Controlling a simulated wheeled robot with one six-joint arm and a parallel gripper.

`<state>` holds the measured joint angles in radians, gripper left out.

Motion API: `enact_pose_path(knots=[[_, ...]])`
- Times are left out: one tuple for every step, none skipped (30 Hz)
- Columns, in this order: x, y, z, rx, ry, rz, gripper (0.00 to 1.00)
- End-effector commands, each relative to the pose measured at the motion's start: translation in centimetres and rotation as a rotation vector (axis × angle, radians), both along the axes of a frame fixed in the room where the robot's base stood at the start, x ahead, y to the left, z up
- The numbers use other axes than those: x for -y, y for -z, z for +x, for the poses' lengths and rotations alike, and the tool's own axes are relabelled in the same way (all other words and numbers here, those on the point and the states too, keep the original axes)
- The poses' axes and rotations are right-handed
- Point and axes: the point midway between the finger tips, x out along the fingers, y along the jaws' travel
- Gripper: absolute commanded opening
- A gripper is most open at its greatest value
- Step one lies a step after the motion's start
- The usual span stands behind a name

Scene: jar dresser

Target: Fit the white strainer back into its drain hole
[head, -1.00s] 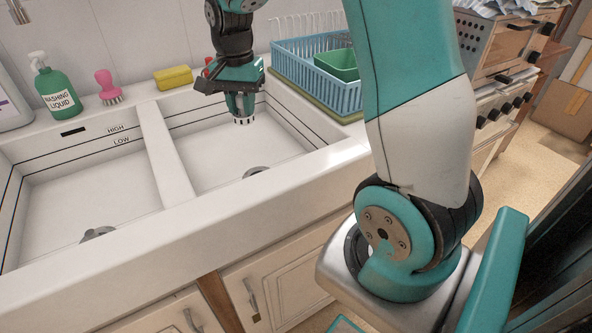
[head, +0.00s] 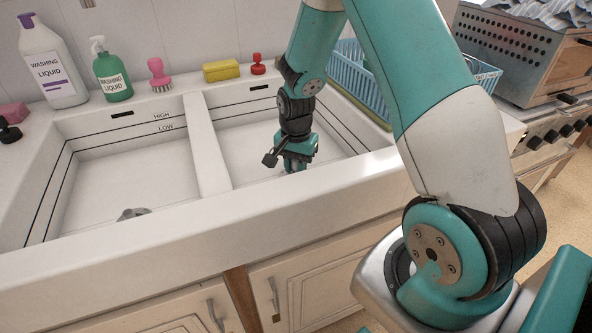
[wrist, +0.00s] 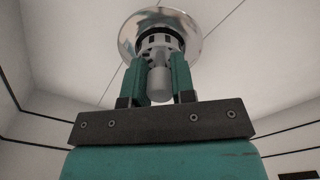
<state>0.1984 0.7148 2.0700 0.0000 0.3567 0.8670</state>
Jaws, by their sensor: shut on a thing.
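The white strainer (wrist: 160,43) has dark slots and a pale knob (wrist: 160,84). In the wrist view my gripper (wrist: 160,68) is shut on it, with one teal finger on each side of the knob. The slotted part lines up with the drain hole's shiny metal ring (wrist: 187,27), in front of its dark opening. I cannot tell whether it is just above the hole or partly in it. In the head view my gripper (head: 294,167) points down low in the right basin (head: 245,150). There the strainer and that drain hole are hidden behind the gripper and the sink's front rim.
The left basin (head: 110,185) has its own drain (head: 132,213). A divider (head: 207,150) separates the basins. Washing-liquid bottles (head: 112,78), a pink brush (head: 159,75), a yellow sponge (head: 221,70) and a red stopper (head: 258,65) line the back ledge. A blue rack (head: 355,75) stands right.

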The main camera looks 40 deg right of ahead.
Motion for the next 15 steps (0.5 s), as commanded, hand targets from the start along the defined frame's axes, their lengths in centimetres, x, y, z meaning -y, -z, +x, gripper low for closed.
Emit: enact_pose_path(knots=[[0.0,1.0,-0.1,-0.004,0.000,0.001,0.00],[0.0,1.3,-0.1,-0.003,0.000,0.001,0.00],[0.0,1.7,-0.1,-0.003,0.000,0.001,0.00],[0.0,1.8,-0.1,-0.001,0.000,0.000,0.00],[0.0,1.8,0.0,-0.001,0.000,0.000,0.00],[0.0,1.7,0.0,0.000,0.000,0.000,0.00],[0.0,1.7,0.0,0.000,0.000,0.000,0.00],[0.0,1.7,0.0,0.000,0.000,0.000,0.00],[0.0,1.7,0.0,0.000,0.000,0.000,0.00],[0.0,1.7,0.0,0.000,0.000,0.000,0.00],[0.0,1.8,0.0,0.000,0.000,0.000,0.00],[0.0,1.9,0.0,0.000,0.000,0.000,0.00],[0.0,2.0,0.0,0.000,0.000,0.000,0.00],[0.0,2.1,0.0,0.000,0.000,0.000,0.00],[0.0,2.0,0.0,0.000,0.000,0.000,0.31]])
